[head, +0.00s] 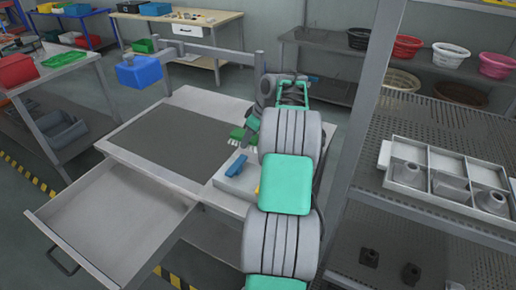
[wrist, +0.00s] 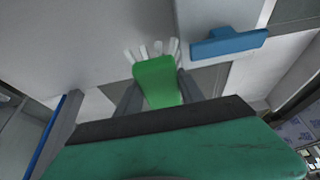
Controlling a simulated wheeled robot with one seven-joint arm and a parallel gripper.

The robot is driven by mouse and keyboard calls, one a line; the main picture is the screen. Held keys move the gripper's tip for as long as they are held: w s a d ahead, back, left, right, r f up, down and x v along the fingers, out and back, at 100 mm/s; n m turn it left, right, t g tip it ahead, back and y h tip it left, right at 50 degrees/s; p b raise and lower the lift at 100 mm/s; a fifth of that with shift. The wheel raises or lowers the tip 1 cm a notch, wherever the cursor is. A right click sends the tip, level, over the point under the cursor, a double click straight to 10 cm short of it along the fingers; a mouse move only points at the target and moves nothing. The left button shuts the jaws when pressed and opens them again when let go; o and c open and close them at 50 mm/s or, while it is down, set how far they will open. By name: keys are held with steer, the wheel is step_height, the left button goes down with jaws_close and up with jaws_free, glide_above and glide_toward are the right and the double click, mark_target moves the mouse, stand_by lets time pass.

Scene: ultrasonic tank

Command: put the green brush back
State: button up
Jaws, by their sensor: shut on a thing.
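The green brush (head: 237,133) with white bristles is at my gripper (head: 250,122), over the right part of the pale workbench (head: 180,190). In the wrist view the green brush (wrist: 156,80) sits between the two grey fingers of my gripper (wrist: 158,95), which is shut on it. Its bristles point away from the palm. A blue brush (head: 236,165) lies on a pale block at the bench's right side, and it also shows in the wrist view (wrist: 228,43). My arm hides part of the block and the bench's right edge.
A drawer (head: 112,222) stands open at the bench's front left. A dark mat (head: 160,138) covers much of the bench top and is clear. A metal shelf (head: 400,225) stands close on the right.

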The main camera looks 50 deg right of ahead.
glide_above(255, 156)
steer(key=s, duration=0.1)
steer(key=f, duration=0.2)
steer(key=f+p, duration=0.1)
steer(key=f, duration=0.2)
steer(key=shift+s+d+f, duration=0.1)
steer(key=shift+s+f, duration=0.05)
steer(key=shift+s, duration=0.05)
step_height(255, 156, down, 3)
steer(key=shift+r+p, duration=0.2)
steer(key=shift+p, duration=0.2)
steer(key=shift+f, duration=0.5)
steer(key=o, duration=1.5)
steer(key=shift+c, duration=0.2)
steer(key=shift+r, duration=0.1)
